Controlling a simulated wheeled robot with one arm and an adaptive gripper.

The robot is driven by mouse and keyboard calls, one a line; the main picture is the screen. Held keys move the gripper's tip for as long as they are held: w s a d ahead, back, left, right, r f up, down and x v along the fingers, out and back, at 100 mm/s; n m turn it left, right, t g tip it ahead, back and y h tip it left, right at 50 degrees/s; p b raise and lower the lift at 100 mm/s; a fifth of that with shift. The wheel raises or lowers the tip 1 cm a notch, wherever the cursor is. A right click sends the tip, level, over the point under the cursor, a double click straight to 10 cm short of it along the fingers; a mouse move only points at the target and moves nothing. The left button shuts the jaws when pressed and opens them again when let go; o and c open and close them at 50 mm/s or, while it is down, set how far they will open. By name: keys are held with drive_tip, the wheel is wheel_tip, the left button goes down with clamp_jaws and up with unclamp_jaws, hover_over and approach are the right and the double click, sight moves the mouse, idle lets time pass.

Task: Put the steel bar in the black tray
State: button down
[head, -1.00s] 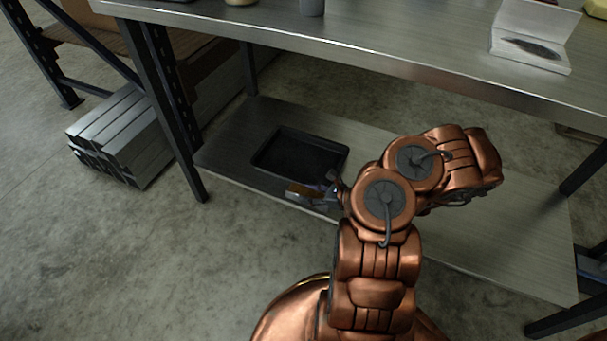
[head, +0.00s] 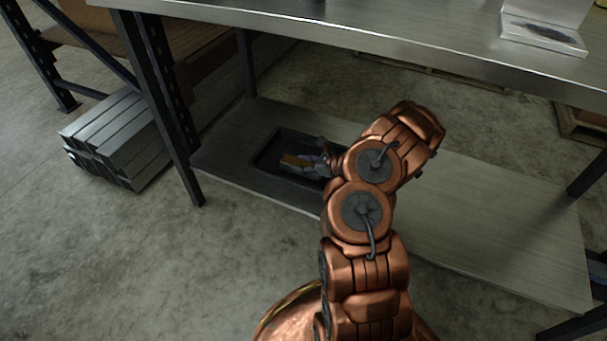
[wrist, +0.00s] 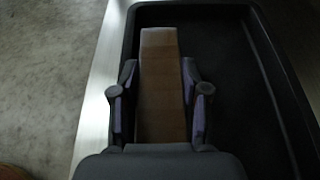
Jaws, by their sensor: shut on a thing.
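The steel bar (wrist: 161,85) is a short, brownish block held lengthwise between the two fingers of my gripper (wrist: 160,95) in the wrist view. In the head view the bar (head: 296,160) and my gripper (head: 308,165) are over the black tray (head: 262,166). The tray is shallow and dark with a raised rim, on the lower shelf; it also shows in the wrist view (wrist: 245,80). There the bar lies inside the tray's left rim in the picture. I cannot tell whether the bar touches the tray floor. My arm hides the tray's right part in the head view.
The lower shelf (head: 480,215) is bare right of the tray. The steel tabletop (head: 400,45) overhangs it, with a white open box (head: 545,28) on top. A dark table leg (head: 165,100) stands left of the tray. Stacked metal profiles (head: 115,140) lie on the floor.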

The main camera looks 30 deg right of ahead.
drive_tip(key=shift+w+d+r, duration=0.1)
drive_tip(key=shift+w, duration=0.3)
drive_tip(key=shift+f+b, duration=0.9)
drive_tip(key=shift+f, duration=0.8)
drive_tip(key=shift+f, duration=0.1)
drive_tip(key=c, duration=0.8)
unclamp_jaws()
drive_tip(key=shift+c, duration=0.2)
